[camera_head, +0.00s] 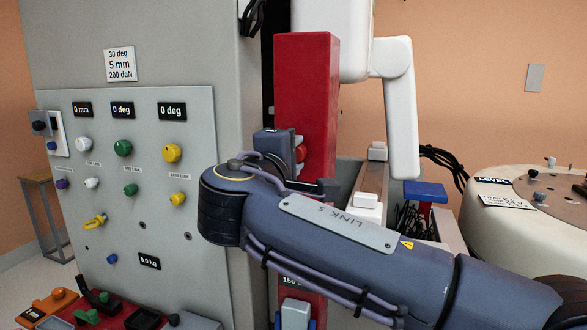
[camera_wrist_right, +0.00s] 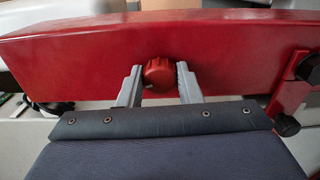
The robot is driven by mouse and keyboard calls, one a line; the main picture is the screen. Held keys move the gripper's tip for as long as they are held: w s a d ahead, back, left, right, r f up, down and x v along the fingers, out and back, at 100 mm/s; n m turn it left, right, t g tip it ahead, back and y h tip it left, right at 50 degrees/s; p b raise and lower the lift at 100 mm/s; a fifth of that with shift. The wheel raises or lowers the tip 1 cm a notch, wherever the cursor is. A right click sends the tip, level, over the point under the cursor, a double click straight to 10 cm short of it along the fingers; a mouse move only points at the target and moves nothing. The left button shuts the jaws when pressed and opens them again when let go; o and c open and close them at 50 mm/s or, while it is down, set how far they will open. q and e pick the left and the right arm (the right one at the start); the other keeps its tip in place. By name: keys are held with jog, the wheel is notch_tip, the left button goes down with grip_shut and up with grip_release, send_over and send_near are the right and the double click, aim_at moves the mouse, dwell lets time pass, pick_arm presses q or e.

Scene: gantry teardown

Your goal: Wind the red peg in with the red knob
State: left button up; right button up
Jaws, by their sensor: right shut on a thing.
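The red knob (camera_wrist_right: 158,75) is a ribbed round knob on the face of a red beam (camera_wrist_right: 80,60) in the right wrist view. My right gripper (camera_wrist_right: 159,78) is shut on it, one grey finger on each side. In the head view the red knob (camera_head: 302,149) shows just past the fingers of my right gripper (camera_head: 299,150), against the upright red column (camera_head: 308,75). I cannot make out the red peg in either view. My left gripper is not in view.
A grey control panel (camera_head: 130,225) with coloured knobs and small displays stands at the left. My right forearm crosses the lower middle. A white arm-shaped part (camera_head: 400,120) hangs right of the column. A round cream-coloured drum (camera_head: 500,225) stands at the right.

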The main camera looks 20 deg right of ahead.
jog(key=shift+f+m+b, duration=0.15)
jog(key=shift+m+b, duration=0.85)
jog(key=shift+m, duration=0.6)
jog(key=o, duration=1)
jog(key=shift+c, duration=0.2)
jog(key=shift+s+a, duration=0.1)
jog(key=v, duration=0.7)
jog(key=shift+s+a, duration=0.15)
jog(key=shift+s, duration=0.1)
